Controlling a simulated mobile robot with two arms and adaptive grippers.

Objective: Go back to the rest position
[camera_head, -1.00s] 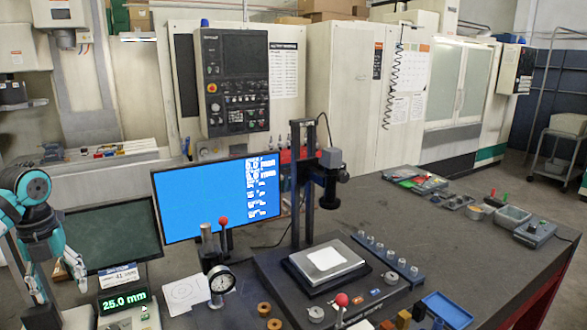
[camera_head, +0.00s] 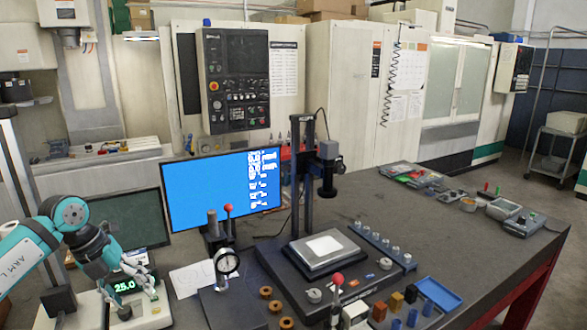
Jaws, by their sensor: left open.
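My left arm, teal and white, comes in from the left edge. My left gripper (camera_head: 137,298) points down and right, with its fingers apart and nothing seen between them. It hangs at the digital readout (camera_head: 124,286), which shows "25.0", and partly hides it. Whether the fingertips touch the pale unit around the readout, I cannot tell. My right arm and gripper are not in the view.
A blue-screened monitor (camera_head: 215,190) and a dark screen (camera_head: 125,222) stand behind. A dial gauge (camera_head: 227,262), brass rings (camera_head: 275,306), a camera stand (camera_head: 304,190) and a blue tray (camera_head: 440,293) crowd the dark bench. Its right middle (camera_head: 440,235) is clear.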

